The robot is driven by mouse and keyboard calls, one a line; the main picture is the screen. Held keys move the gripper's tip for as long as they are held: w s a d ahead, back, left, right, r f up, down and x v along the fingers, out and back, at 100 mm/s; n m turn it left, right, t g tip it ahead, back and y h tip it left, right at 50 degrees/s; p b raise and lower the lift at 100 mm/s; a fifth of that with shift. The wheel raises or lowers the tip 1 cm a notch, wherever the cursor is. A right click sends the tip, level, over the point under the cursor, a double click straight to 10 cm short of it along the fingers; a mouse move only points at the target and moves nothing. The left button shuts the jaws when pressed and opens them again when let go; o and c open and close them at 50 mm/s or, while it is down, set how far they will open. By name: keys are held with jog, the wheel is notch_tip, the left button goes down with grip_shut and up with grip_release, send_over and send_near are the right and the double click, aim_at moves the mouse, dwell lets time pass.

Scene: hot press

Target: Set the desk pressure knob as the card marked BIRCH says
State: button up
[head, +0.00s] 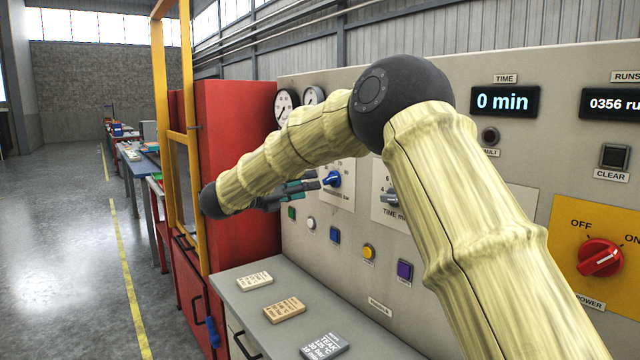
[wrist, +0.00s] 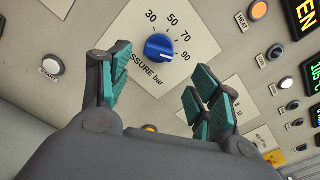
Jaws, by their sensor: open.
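The blue pressure knob (head: 332,179) is on the grey desk panel; in the wrist view the knob (wrist: 160,47) sits on a white plate with a scale marked 30, 50, 70 and 90 bar. In the head view my gripper (head: 300,188) is partly hidden by my arm. Three cards lie on the ledge: a pale one (head: 254,281), a tan one (head: 284,309) and a grey one (head: 324,347) reading TEAK. BIRCH is not legible.
A time knob plate (head: 386,208) is right of the pressure knob, partly behind my arm. A row of buttons, including a yellow one (head: 369,251), runs below. A red power switch (head: 600,257) is at far right. A red cabinet (head: 232,150) and yellow frame stand left.

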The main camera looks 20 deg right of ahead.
aim_at(327, 181)
jog(key=shift+p+x, duration=0.35)
jog(key=shift+x, duration=3.1)
